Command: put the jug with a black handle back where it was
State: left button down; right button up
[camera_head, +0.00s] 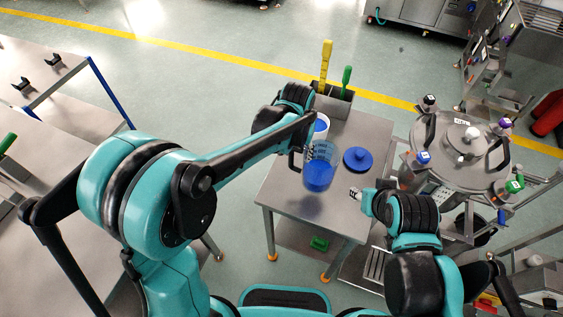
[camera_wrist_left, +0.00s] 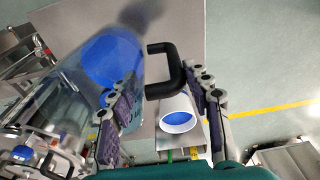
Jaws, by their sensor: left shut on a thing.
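The clear jug (camera_head: 322,153) has a black handle (camera_head: 294,161) on its left side and blue showing inside it. It is over the metal table (camera_head: 285,190); I cannot tell whether its base touches the top. My left gripper (camera_wrist_left: 165,100) has its fingers on both sides of the black handle (camera_wrist_left: 176,68) and is shut on it. The jug (camera_wrist_left: 105,65) fills the left of the left wrist view. The left fingertips are mostly hidden by my arm in the head view. My right gripper (camera_head: 361,194) is low over the table's right side; its fingers are unclear.
A white cup with blue inside (camera_head: 321,124) stands behind the jug. A blue round lid-like piece (camera_head: 357,160) lies to its right. A metal holder (camera_head: 334,103) with yellow and green tools is at the back. A steel vessel (camera_head: 440,145) stands right of the table.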

pick_arm(q)
jog(key=w+a+f+b, duration=0.2)
jog(key=w+a+f, duration=0.2)
jog(key=a+f, duration=0.3)
notch_tip(320, 180, down, 2)
jog(key=shift+a+f, duration=0.1)
jog(key=shift+a, duration=0.2)
jog(key=shift+f+b, duration=0.15)
jog(key=shift+b, duration=0.15)
jog(key=c, duration=0.7)
grip_release()
